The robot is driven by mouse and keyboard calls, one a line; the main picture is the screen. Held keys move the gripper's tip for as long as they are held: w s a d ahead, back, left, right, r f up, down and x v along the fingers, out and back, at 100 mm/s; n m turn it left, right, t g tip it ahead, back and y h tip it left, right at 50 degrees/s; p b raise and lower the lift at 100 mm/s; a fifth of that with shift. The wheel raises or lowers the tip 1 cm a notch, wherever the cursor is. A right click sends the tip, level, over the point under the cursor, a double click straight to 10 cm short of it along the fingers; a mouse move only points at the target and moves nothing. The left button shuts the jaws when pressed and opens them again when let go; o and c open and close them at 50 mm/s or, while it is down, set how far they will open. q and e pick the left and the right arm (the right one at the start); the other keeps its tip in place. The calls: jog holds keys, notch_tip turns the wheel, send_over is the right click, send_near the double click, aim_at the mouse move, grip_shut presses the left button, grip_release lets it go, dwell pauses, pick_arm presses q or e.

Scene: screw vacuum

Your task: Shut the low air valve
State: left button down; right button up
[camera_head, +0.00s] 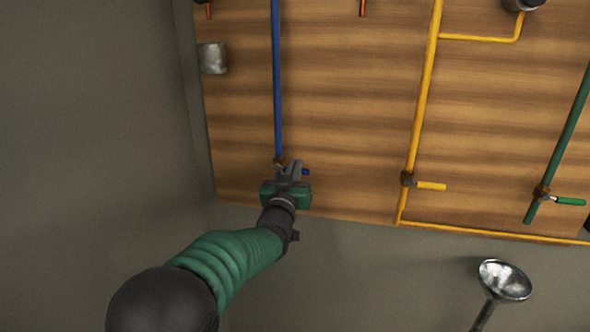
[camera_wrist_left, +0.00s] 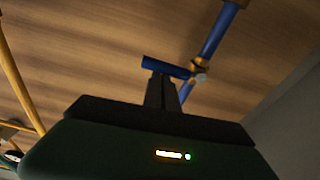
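A blue pipe (camera_head: 277,80) runs down the wooden board to a brass valve fitting (camera_head: 279,161). The valve's blue handle (camera_head: 306,171) pokes out to the right from behind my left gripper (camera_head: 292,170). In the left wrist view the blue handle (camera_wrist_left: 165,66) lies crosswise to the blue pipe (camera_wrist_left: 212,35), beside the brass fitting (camera_wrist_left: 200,66). My left gripper's fingers (camera_wrist_left: 163,90) reach up to the handle and overlap it. Whether they are closed on it is hidden by the angle. My right gripper is not in view. No label shows which valve is the air one.
A yellow pipe (camera_head: 424,85) with a yellow valve handle (camera_head: 431,186) stands right of the blue one. A green pipe (camera_head: 568,130) with a green handle (camera_head: 570,201) is farther right. A metal funnel-shaped piece (camera_head: 504,280) is at the lower right. Bare board lies between the pipes.

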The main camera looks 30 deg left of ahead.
pick_arm(q)
notch_tip(320, 180, up, 4)
jog(key=w+p, duration=0.1)
jog(key=p, duration=0.2)
jog(key=b+v, duration=0.2)
jog(key=v, duration=0.8)
jog(key=shift+a+f, duration=0.15)
jog(key=shift+s, duration=0.1)
jog(key=s+d+f+m+g+h+p, duration=0.1)
jog(key=s+d+f+g+h+p, duration=0.15)
jog(key=f, duration=0.45)
jog(key=s+d+f+m+g+h+p, duration=0.1)
jog(key=s+d+f+g, duration=0.2)
jog(key=f, duration=0.4)
jog(key=s+d+f+m+g+p, duration=0.1)
jog(key=s+f+g, duration=0.4)
jog(key=s, duration=0.5)
jog(key=s+d+f+g+h+p, duration=0.1)
jog(key=s+d+f+g+p, duration=0.1)
jog(key=s+d+f+g, duration=0.2)
jog(key=s+f+g, duration=0.2)
jog(key=s+f, duration=0.2)
jog(key=s, duration=0.2)
jog(key=shift+d+m, duration=0.35)
jog(key=shift+m, duration=0.05)
